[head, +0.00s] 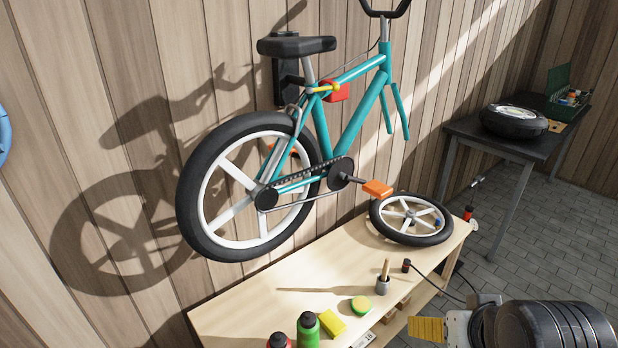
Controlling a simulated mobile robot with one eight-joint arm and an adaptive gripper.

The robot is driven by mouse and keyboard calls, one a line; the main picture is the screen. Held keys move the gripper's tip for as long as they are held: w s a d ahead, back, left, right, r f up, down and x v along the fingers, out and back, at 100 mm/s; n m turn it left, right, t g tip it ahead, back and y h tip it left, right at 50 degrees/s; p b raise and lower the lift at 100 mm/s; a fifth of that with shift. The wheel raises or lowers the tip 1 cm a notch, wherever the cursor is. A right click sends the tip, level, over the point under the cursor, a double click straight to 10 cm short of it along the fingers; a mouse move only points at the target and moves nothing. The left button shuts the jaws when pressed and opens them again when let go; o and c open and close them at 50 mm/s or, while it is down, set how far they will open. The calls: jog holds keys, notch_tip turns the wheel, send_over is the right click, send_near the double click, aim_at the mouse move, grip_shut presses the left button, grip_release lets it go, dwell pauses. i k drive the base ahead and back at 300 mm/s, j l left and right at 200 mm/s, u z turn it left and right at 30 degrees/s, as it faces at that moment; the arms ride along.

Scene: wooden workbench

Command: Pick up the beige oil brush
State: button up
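A slim beige-brown stick (386,268), which looks like the oil brush handle, stands upright in a small grey cup-like base (382,286) on the wooden workbench (237,318). I cannot tell whether the base is a separate cup or part of the brush. My gripper (427,329) seems to show at the bottom right, as a yellow ridged piece at the end of my dark arm. It is apart from the brush, to its lower right. Its fingers are not clear enough to tell open from shut.
A teal bicycle (355,125) hangs above the bench, and a loose wheel (410,218) lies at its far end. A green bottle (307,331), yellow sponge (332,324), round green-yellow tin (361,305) and dark red-topped item (406,265) stand near the brush.

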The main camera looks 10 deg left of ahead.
aim_at(386, 264)
jog(key=i+l+u, duration=0.15)
jog(key=l+u, duration=0.35)
jog(key=i+l+u, duration=0.1)
jog(key=l+u, duration=0.7)
jog(key=u, duration=0.15)
jog(key=l+u, duration=0.5)
jog(key=k+j, duration=0.05)
jog(key=j, duration=0.05)
